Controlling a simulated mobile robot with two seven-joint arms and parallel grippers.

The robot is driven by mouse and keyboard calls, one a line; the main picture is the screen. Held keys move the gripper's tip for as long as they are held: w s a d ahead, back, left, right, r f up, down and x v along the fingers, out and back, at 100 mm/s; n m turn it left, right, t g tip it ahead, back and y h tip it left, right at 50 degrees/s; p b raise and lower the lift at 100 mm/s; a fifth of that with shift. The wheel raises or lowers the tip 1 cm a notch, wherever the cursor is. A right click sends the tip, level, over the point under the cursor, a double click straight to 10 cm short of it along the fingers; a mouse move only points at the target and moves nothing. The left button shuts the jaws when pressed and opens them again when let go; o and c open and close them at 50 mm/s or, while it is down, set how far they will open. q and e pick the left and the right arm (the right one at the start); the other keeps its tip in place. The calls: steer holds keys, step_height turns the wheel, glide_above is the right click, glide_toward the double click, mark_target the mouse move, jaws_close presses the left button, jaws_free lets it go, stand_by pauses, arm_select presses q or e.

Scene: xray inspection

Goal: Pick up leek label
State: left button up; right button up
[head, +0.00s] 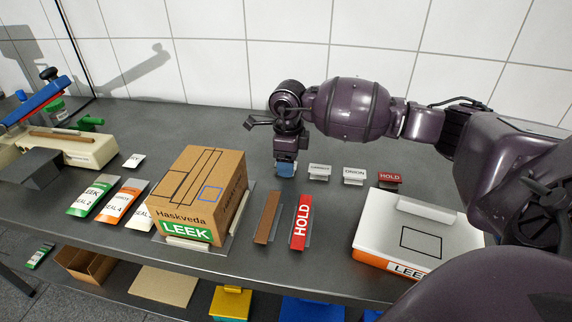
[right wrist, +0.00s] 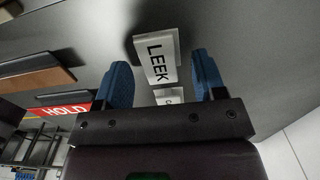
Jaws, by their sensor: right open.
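The leek label (right wrist: 158,58) is a small white plate with black LEEK lettering, seen in the right wrist view. My right gripper (right wrist: 163,78) is open, with one blue fingertip on each side of the label and gaps visible between them. In the head view my right gripper (head: 286,168) points down at the left end of the row of small labels. It hides the leek label there. My left gripper is not in view.
Carrot-like (head: 319,172), onion (head: 354,176) and red hold (head: 390,179) labels stand to the gripper's right. A cardboard box (head: 202,185) marked LEEK, a brown bar (head: 267,217) and a red HOLD bar (head: 301,222) lie in front. A white case (head: 380,235) is front right.

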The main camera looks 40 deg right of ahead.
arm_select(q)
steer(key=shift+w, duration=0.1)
arm_select(e)
steer(key=shift+c, duration=0.2)
steer(key=c, duration=0.9)
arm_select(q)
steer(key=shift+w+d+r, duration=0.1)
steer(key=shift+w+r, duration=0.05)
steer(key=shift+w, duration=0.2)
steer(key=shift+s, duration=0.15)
